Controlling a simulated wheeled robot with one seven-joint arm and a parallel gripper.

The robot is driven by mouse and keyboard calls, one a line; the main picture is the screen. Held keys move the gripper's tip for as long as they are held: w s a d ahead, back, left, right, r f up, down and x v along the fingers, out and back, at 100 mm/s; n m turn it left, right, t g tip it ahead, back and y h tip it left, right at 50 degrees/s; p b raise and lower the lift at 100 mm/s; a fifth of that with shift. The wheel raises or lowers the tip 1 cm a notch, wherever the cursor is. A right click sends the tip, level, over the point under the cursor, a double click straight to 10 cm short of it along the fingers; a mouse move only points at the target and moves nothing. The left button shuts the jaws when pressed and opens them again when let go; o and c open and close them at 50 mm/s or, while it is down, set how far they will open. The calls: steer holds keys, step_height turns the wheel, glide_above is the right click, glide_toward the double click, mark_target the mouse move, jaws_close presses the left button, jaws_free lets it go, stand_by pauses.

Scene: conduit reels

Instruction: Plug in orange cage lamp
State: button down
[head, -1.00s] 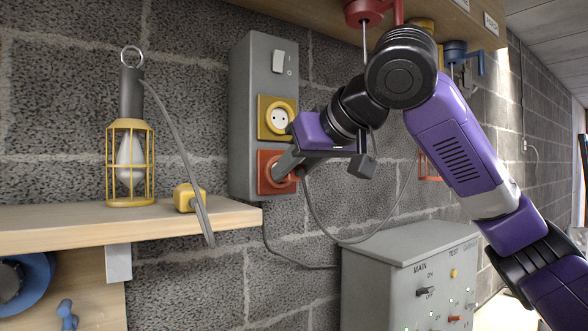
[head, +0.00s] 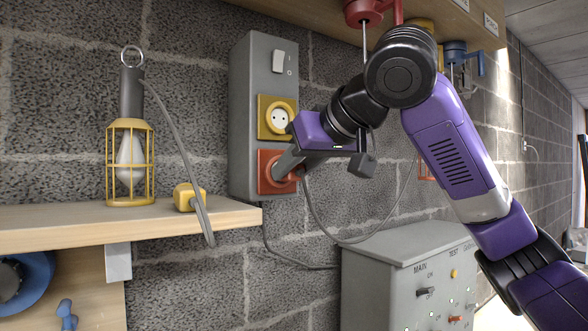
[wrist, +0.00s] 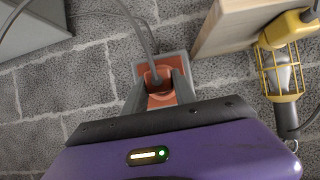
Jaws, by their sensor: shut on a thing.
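The orange socket (head: 264,184) is the lower one on the grey wall box. My gripper (head: 280,172) is at this socket, fingers pointing into it. In the wrist view my gripper (wrist: 158,88) is shut on an orange plug (wrist: 160,99), with a grey cable (wrist: 152,62) running from it. The plug is at the orange socket face (wrist: 144,70); its full seating is hidden by the fingers. A bit of an orange-red cage (head: 424,168), probably the orange cage lamp, shows behind my arm; the rest is hidden.
A yellow socket (head: 264,118) and a white switch (head: 278,62) are above on the box. A yellow cage lamp (head: 130,165) and yellow plug (head: 184,196) are on the wooden shelf (head: 50,228) at left. A grey cabinet (head: 385,250) stands below right.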

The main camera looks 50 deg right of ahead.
steer(key=shift+w+d, duration=0.1)
steer(key=shift+w, duration=0.35)
steer(key=c, duration=0.9)
jaws_free()
steer(key=shift+b+v, duration=1)
steer(key=shift+v, duration=2.95)
